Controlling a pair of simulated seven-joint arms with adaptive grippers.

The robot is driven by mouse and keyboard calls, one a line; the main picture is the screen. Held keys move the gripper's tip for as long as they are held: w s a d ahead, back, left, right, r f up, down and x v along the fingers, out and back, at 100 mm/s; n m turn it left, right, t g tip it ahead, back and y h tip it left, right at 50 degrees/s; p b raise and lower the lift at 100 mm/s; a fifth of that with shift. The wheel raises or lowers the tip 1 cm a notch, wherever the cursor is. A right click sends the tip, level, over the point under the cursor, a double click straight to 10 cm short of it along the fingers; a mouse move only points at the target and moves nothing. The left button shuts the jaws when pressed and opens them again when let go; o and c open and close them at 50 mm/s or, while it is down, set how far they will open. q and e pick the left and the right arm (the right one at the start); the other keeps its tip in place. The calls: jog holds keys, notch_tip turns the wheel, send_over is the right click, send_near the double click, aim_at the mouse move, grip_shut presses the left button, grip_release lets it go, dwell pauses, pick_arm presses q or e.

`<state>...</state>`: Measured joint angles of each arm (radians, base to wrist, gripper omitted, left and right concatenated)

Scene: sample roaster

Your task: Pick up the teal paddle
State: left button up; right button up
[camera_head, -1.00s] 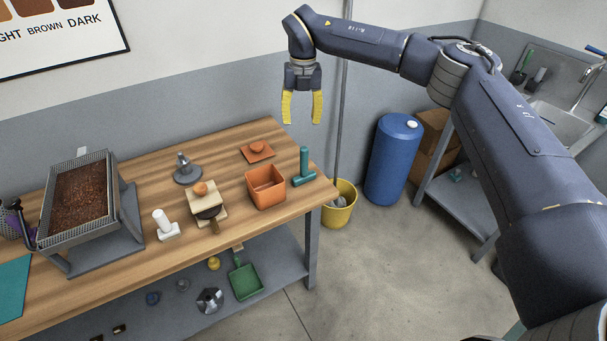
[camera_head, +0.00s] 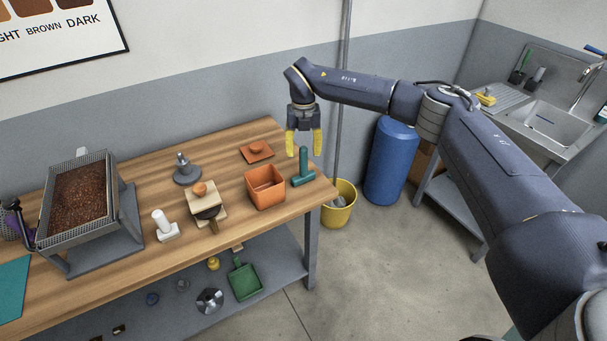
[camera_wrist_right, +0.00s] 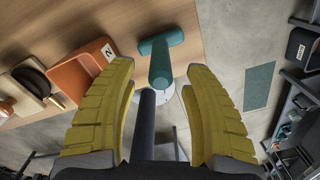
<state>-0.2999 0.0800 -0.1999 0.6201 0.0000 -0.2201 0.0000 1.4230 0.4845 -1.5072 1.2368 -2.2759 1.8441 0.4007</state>
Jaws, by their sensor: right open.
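The teal paddle (camera_head: 303,168) stands upright near the right end of the wooden table, its handle pointing up from a flat crosspiece. My right gripper (camera_head: 304,143) is open and empty, with its yellow fingers pointing down just above the handle. In the right wrist view the teal paddle (camera_wrist_right: 161,60) shows ahead, between and beyond the two open fingers (camera_wrist_right: 162,85), apart from them. My left gripper is not in view.
An orange bin (camera_head: 265,188) stands close to the left of the paddle. An orange lid (camera_head: 257,152) lies behind it. A white-handled block (camera_head: 164,226), a wooden piece with an orange knob (camera_head: 203,198) and a tray of beans (camera_head: 78,197) are further left. A yellow bucket (camera_head: 339,214) stands off the table's right end.

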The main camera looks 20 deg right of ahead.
aim_at(303, 161)
jog(key=shift+w+f, duration=0.15)
jog(key=shift+f, duration=2.5)
jog(key=shift+c, duration=0.3)
grip_shut()
